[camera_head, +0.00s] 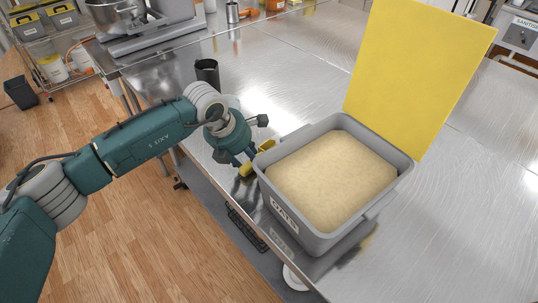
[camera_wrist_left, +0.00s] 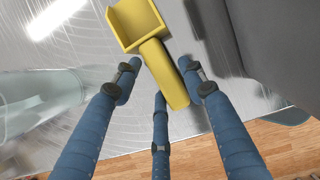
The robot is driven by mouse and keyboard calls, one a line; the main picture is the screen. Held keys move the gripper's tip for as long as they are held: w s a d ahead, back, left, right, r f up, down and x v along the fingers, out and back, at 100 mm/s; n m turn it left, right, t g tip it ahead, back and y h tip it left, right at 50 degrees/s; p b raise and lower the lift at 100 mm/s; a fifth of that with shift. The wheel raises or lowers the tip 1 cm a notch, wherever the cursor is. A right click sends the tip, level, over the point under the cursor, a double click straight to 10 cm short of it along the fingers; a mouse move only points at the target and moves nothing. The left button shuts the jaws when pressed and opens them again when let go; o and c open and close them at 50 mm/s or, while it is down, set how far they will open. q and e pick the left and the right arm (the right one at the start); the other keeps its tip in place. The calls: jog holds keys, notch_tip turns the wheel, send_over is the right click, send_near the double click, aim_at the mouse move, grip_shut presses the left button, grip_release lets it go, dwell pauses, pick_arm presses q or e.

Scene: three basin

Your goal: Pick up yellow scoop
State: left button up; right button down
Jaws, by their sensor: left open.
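The yellow scoop (camera_head: 246,169) lies on the metal table just left of the grey bin, partly hidden by my left gripper in the head view. In the left wrist view the scoop (camera_wrist_left: 152,45) shows its square open end at the top and its handle reaching down between my fingers. My left gripper (camera_head: 244,158) is open above the scoop. In the left wrist view its fingers (camera_wrist_left: 162,80) stand on both sides of the handle, with a third finger below; I cannot tell whether they touch it. My right gripper is out of view.
A grey bin (camera_head: 276,204) full of pale oats stands right of the scoop, close to my gripper. A yellow board (camera_head: 415,75) stands behind it. A clear container (camera_wrist_left: 40,100) is left of the gripper. A dark cup (camera_head: 207,72) stands farther back.

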pick_arm(q)
jog(key=c, duration=1)
jog(key=shift+r+p, duration=0.3)
jog(key=shift+p, duration=0.2)
notch_tip(320, 180, up, 20)
jog(key=b, duration=0.5)
jog(key=shift+f, duration=0.1)
